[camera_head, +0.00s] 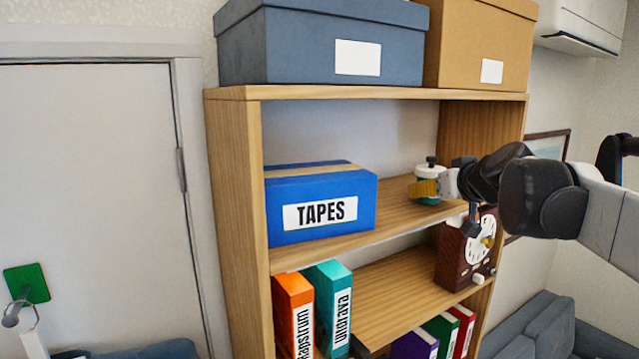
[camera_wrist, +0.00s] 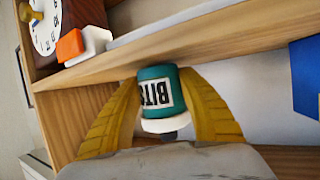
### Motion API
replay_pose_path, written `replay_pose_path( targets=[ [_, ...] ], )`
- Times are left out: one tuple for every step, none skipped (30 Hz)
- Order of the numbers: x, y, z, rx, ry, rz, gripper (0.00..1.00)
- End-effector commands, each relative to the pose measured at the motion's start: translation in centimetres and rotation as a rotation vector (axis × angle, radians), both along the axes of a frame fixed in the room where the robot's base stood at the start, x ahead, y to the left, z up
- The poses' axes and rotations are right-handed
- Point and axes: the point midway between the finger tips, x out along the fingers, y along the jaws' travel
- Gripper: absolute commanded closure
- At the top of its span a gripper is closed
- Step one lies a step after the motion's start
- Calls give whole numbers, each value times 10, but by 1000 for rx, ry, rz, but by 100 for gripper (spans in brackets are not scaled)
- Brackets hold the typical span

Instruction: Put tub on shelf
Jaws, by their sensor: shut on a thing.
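The tub (camera_wrist: 155,88) is a small teal container with a white lid, a dark knob and a white label reading "BITS". It shows upside down in the wrist view, between the yellow fingers of my gripper (camera_wrist: 163,110), which is shut on it. In the head view the tub (camera_head: 427,172) is upright at the right part of the upper open shelf (camera_head: 395,212), with my gripper (camera_head: 432,188) reaching in from the right. I cannot tell whether its base touches the shelf board.
A blue box labelled "TAPES" (camera_head: 320,208) fills the left of that shelf. A clock (camera_head: 465,250) and several binders (camera_head: 328,300) stand on the shelf below. Two storage boxes (camera_head: 320,45) sit on top. The board between the TAPES box and the tub is clear.

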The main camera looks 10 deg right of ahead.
Motion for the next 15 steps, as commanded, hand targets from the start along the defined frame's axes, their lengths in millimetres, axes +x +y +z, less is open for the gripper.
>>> replay_pose_path(
  targets=[
    [0, 0, -1, 0, -1, 0, 96],
    [0, 0, -1, 0, -1, 0, 96],
    [0, 0, -1, 0, -1, 0, 96],
    [0, 0, -1, 0, -1, 0, 96],
    [0, 0, -1, 0, -1, 0, 96],
    [0, 0, -1, 0, -1, 0, 96],
    [0, 0, -1, 0, -1, 0, 96],
    [0, 0, -2, 0, -1, 0, 96],
    [0, 0, -3, 0, -1, 0, 96],
    [0, 0, -4, 0, -1, 0, 96],
    [0, 0, -5, 0, 0, 0, 52],
    [0, 0, -4, 0, 0, 0, 40],
    [0, 0, -4, 0, 0, 0, 35],
    [0, 0, -4, 0, 0, 0, 35],
    [0, 0, -4, 0, 0, 0, 35]
  ],
)
